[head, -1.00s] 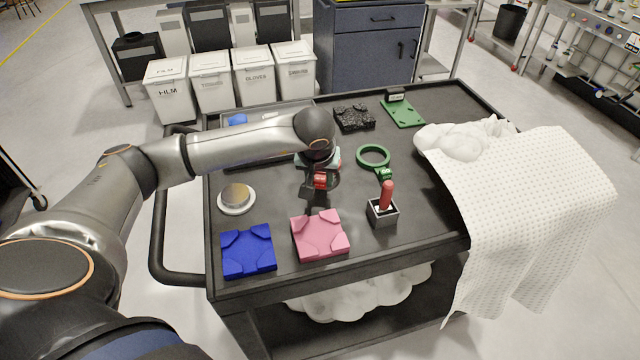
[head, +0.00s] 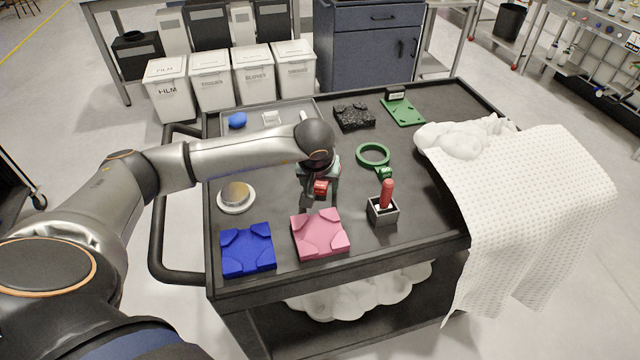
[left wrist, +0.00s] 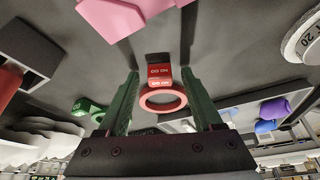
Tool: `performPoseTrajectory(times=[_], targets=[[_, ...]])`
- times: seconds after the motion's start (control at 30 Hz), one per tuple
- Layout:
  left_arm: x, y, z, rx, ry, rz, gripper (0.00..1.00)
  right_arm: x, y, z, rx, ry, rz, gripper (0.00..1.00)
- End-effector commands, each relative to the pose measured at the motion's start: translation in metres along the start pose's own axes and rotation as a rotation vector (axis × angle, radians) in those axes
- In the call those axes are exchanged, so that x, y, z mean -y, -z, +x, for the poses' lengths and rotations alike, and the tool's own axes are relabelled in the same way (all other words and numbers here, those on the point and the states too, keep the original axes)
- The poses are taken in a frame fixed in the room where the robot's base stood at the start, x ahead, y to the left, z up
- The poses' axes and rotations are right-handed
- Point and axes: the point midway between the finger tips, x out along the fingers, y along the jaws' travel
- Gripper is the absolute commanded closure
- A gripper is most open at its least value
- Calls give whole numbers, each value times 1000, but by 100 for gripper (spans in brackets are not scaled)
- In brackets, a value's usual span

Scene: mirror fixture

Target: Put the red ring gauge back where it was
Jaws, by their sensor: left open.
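The red ring gauge (left wrist: 160,73), a red ring with a lettered red block on it, is between the two green fingers of my left gripper (left wrist: 159,84) in the left wrist view. The fingers stand apart on either side of it, with gaps showing. In the head view only a red part of the gauge (head: 321,187) shows beneath my left gripper (head: 318,198), above the pink block in the picture. The hand hides the rest, and I cannot tell whether the gauge touches the tabletop. My right gripper is out of view.
A pink block (head: 320,234), a blue block (head: 248,250) and a grey box (head: 383,213) with a red-handled piece lie in front. A green ring gauge (head: 373,154) lies to the right, a round disc (head: 236,196) to the left. White cloth (head: 530,190) covers the right edge.

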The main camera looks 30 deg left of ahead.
Motion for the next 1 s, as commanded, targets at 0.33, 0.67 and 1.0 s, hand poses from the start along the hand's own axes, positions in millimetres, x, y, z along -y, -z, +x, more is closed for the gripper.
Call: performPoseTrajectory(times=[0.33, 0.67, 1.0], targets=[[0, 3, -40, -6, -2, 2, 33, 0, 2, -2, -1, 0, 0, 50], [-1, 2, -106, -3, -1, 0, 33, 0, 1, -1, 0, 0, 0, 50], [0, 1, -123, -1, 3, 0, 33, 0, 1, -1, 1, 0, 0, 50]])
